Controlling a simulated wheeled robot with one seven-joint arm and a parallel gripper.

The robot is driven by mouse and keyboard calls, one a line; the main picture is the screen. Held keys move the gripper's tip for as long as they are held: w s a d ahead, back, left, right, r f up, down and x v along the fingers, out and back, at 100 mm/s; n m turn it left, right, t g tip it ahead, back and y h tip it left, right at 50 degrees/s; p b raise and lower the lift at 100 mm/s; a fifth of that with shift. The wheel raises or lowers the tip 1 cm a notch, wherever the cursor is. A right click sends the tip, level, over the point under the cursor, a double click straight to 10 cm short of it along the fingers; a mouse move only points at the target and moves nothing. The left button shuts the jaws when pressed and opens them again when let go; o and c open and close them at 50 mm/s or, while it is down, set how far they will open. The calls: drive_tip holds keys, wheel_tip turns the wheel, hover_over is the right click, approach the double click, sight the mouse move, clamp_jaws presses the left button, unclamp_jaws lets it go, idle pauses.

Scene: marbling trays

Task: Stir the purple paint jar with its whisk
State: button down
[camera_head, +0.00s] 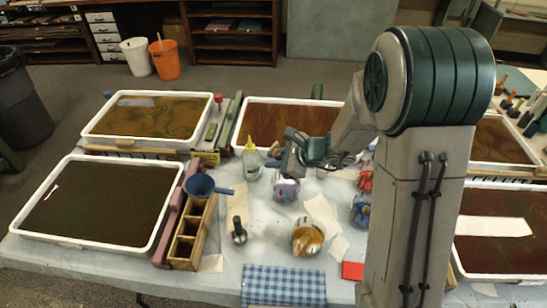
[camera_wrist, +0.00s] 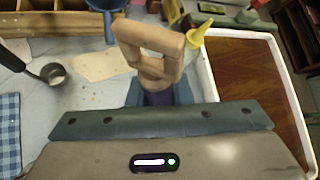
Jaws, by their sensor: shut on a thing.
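The purple paint jar (camera_head: 286,189) stands on the table in the head view, just below my gripper (camera_head: 292,158). In the wrist view my gripper (camera_wrist: 159,93) is shut on the whisk (camera_wrist: 155,66), which has a pale wooden loop-topped handle and a purple part between the fingers. The whisk's lower end is hidden by my gripper, and the jar does not show clearly in the wrist view. I cannot tell how deep the whisk reaches into the jar.
A yellow-tipped bottle (camera_head: 251,162) stands close to the left of the jar. A copper-coloured pot (camera_head: 307,238) and a blue jar (camera_head: 360,211) are nearer the front and right. A blue ladle (camera_head: 201,187) rests on a wooden caddy. Marbling trays (camera_head: 62,244) surround them.

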drive_tip(key=shift+f+b, duration=3.45)
drive_tip(key=shift+f, duration=0.1)
drive_tip(key=shift+w, duration=0.1)
